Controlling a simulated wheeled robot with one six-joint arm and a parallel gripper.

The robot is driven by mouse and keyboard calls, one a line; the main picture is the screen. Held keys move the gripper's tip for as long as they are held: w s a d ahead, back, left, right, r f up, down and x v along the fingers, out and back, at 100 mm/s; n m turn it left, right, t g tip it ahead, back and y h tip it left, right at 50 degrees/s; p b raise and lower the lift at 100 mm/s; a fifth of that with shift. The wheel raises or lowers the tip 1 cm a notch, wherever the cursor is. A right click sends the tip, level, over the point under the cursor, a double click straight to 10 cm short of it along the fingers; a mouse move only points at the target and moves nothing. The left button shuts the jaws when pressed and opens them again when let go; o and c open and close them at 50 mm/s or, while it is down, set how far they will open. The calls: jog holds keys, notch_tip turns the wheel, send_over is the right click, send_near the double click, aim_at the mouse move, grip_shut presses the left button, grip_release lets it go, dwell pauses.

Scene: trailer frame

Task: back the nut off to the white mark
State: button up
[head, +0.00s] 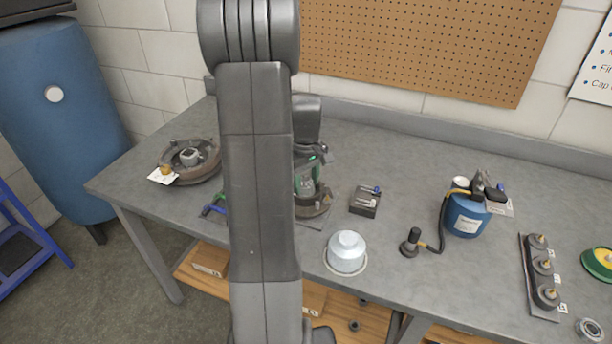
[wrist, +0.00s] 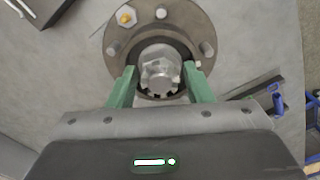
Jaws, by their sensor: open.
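In the wrist view a silver castellated nut (wrist: 160,72) sits at the centre of a round brown-grey hub flange (wrist: 180,32) with studs around it. My gripper (wrist: 160,69) is open, its green fingers on either side of the nut with gaps showing. A small pale spot (wrist: 198,64) shows by the right fingertip; I cannot tell whether it is the white mark. In the head view my gripper (head: 307,181) is over the hub (head: 318,207) on the bench, partly hidden by my arm. The nut is not discernible there.
A small dark tray (head: 365,201) and a pale domed cap (head: 347,252) stand right of the hub. A blue canister (head: 466,215) with a hose is farther right. A brake drum (head: 205,165) and a white tag (head: 162,176) lie left. A blue-handled tool (wrist: 278,103) lies near the hub.

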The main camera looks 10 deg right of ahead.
notch_tip(320, 180, up, 14)
dwell(0.4)
jog(key=shift+f, duration=0.15)
notch_tip(320, 180, down, 14)
jog(key=shift+r, duration=0.25)
jog(key=shift+f+m, duration=0.1)
jog(key=shift+m, duration=0.2)
dwell(0.5)
